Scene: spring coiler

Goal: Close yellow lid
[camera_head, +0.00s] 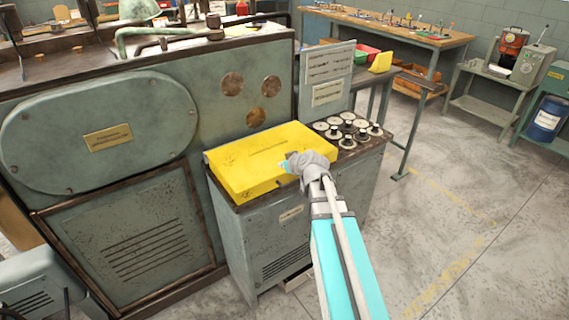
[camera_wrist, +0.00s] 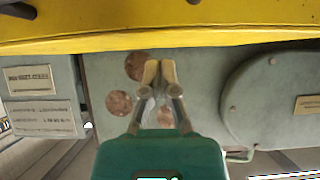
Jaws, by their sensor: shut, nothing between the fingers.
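The yellow lid (camera_head: 250,158) lies over the top of a small grey cabinet beside the large green machine. It looks flat or nearly flat in the head view; I cannot tell whether it is fully down. In the wrist view, which looks upside down, the lid (camera_wrist: 160,38) is a yellow band along the top of the picture. My gripper (camera_head: 287,164) is over the lid's right front part. Its fingers (camera_wrist: 160,72) are together and empty, close to the lid's edge in the wrist view; I cannot tell whether they touch it.
Several round metal knobs (camera_head: 348,130) stand on the cabinet top right of the lid. The green machine (camera_head: 190,110) rises behind and left. A sign panel (camera_head: 328,75) stands behind the knobs. Open floor (camera_head: 450,210) lies to the right.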

